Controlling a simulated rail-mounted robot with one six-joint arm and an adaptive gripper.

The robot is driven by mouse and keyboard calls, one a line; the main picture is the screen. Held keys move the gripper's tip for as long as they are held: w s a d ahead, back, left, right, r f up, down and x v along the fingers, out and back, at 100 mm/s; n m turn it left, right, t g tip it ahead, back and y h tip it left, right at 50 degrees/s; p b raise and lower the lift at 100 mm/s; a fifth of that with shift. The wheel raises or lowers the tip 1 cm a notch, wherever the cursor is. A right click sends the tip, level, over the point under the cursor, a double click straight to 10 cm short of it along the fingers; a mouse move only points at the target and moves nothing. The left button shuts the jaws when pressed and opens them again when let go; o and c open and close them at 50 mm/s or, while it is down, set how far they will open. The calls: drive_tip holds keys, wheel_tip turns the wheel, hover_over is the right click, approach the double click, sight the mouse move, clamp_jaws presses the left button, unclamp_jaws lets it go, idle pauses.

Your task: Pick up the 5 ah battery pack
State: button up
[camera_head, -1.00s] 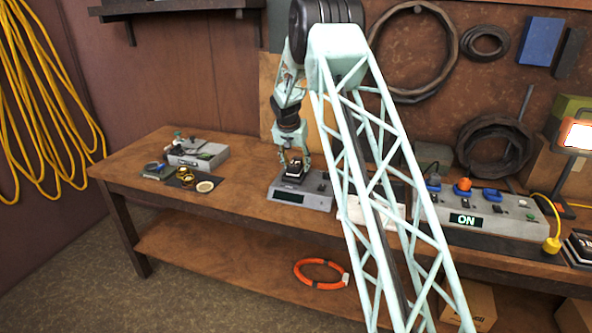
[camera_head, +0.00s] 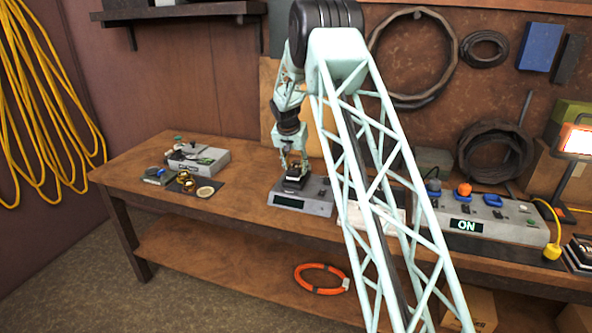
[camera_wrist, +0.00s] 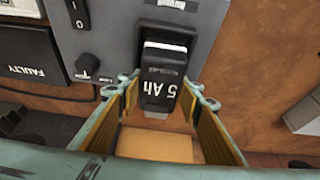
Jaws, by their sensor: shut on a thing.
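The 5 Ah battery pack (camera_wrist: 160,84) is a dark block with a pale top edge and white lettering. It stands on a grey device with a dark display (camera_head: 287,202) on the bench; its grey panel (camera_wrist: 112,40) fills the upper part of the wrist view. My gripper (camera_wrist: 160,100) points down over the pack, one finger on each side, and is shut on it. In the head view my gripper (camera_head: 294,168) is small, with the dark pack (camera_head: 295,181) low between its fingers. Where the pads touch the pack is hard to see.
A tray marked FAULTY (camera_wrist: 26,62) lies beside the device. A grey box and small parts (camera_head: 200,160) are at the bench's left end. A power strip with a lit ON display (camera_head: 480,228) is at right. My lattice arm link hides part of the bench.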

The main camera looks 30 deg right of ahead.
drive_tip(key=shift+s+r, duration=0.1)
drive_tip(key=shift+r, duration=1.35)
drive_tip(key=s+a, duration=0.2)
drive_tip(key=s, duration=0.5)
drive_tip(key=s+a+r, duration=0.1)
drive_tip(key=s+a, duration=0.1)
drive_tip(key=s, duration=0.6)
drive_tip(key=shift+r, duration=0.25)
drive_tip(key=shift+a, duration=0.15)
